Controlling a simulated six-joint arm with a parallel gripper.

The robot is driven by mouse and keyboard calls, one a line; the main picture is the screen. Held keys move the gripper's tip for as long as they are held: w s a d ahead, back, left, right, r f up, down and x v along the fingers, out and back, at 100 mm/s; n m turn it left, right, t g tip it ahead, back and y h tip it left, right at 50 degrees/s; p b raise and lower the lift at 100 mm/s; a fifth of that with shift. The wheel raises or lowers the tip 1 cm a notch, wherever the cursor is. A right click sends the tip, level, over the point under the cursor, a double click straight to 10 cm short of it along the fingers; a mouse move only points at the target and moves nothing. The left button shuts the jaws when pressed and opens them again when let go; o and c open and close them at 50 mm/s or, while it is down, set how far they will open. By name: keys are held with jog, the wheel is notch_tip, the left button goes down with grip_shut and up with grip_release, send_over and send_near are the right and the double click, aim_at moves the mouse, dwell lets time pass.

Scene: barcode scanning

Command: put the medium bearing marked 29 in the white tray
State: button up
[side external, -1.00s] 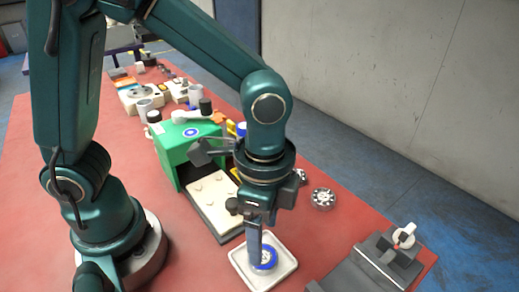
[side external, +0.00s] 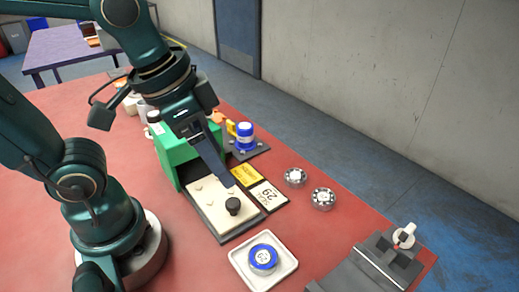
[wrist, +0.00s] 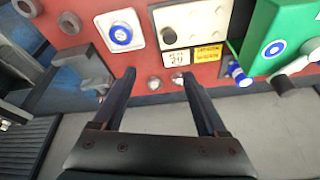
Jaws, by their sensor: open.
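A round bearing with a blue ring and a white label (side external: 263,257) lies flat inside the white tray (side external: 288,264); its marking is too small to read. Both also show in the wrist view, the blue-ringed bearing (wrist: 121,35) inside the tray (wrist: 103,26). A card printed 29 (side external: 268,196) lies beside the cream plate. My gripper (side external: 226,182) is above the cream plate, up and away from the tray. In the wrist view my gripper (wrist: 159,75) has its fingers wide apart with nothing held between them.
A green machine (side external: 172,150) stands behind the cream plate (side external: 208,200), which carries a black knob (side external: 233,205). Two grey bearings (side external: 295,177) (side external: 323,198) lie to the right. A blue-and-white cylinder (side external: 244,136) stands at the back. A grey fixture (side external: 372,268) is right of the tray.

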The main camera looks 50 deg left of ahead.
jog(key=a+n, duration=0.1)
jog(key=s+a+n+t, duration=0.1)
jog(key=n, duration=0.1)
jog(key=shift+s+a+f+t+y, duration=0.15)
jog(key=shift+a+f+t+y, duration=0.05)
jog(key=shift+a+t+y, duration=0.1)
dwell(1.1)
